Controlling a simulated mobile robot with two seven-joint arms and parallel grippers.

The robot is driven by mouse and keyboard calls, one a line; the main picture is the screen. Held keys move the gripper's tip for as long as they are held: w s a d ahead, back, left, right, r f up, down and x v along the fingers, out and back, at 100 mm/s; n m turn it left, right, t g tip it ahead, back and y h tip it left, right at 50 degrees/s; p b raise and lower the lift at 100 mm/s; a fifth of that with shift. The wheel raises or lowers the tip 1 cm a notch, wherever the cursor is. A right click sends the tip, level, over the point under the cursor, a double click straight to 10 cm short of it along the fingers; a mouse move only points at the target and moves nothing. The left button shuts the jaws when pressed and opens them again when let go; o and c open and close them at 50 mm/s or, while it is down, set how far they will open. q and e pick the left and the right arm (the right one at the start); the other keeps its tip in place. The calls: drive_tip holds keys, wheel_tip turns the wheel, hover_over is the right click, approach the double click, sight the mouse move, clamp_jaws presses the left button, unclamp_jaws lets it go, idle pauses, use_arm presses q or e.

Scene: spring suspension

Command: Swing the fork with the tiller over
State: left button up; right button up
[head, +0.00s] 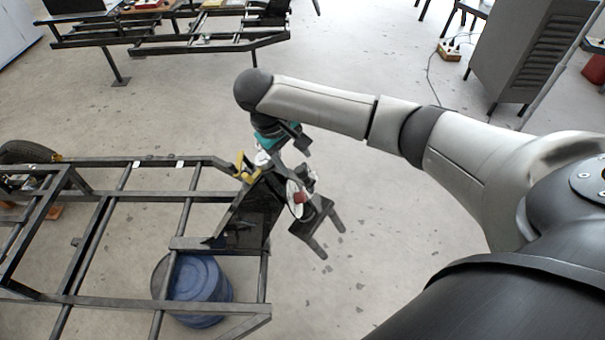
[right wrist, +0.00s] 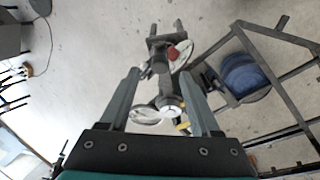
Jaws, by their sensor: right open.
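The dark two-pronged fork (head: 318,225) sticks out from the front end of the black frame (head: 215,163), prongs pointing down and right in the head view. Above it are a white disc (head: 295,190) and a red knob (head: 299,197). In the right wrist view the fork (right wrist: 163,38) lies ahead, with the white disc (right wrist: 182,57) and red knob (right wrist: 172,53) beside it. I cannot tell which part is the tiller. My right gripper (head: 283,150) is open above this assembly. Its fingers (right wrist: 160,75) stand either side of the assembly's upright part in the wrist view; contact is unclear. My left gripper is not in view.
A blue drum (head: 200,290) stands under the frame's front end, left of the fork. A yellow part (head: 245,166) sits at the frame's corner. Another frame (head: 210,42) stands at the back. A grey cabinet (head: 520,55) is at the back right. Floor around the fork is clear.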

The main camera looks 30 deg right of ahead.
sight(301, 170)
drive_tip(key=b+x, duration=0.1)
drive_tip(key=x, duration=0.7)
clamp_jaws()
idle(0.4)
drive_tip(key=shift+r, duration=0.1)
idle(0.8)
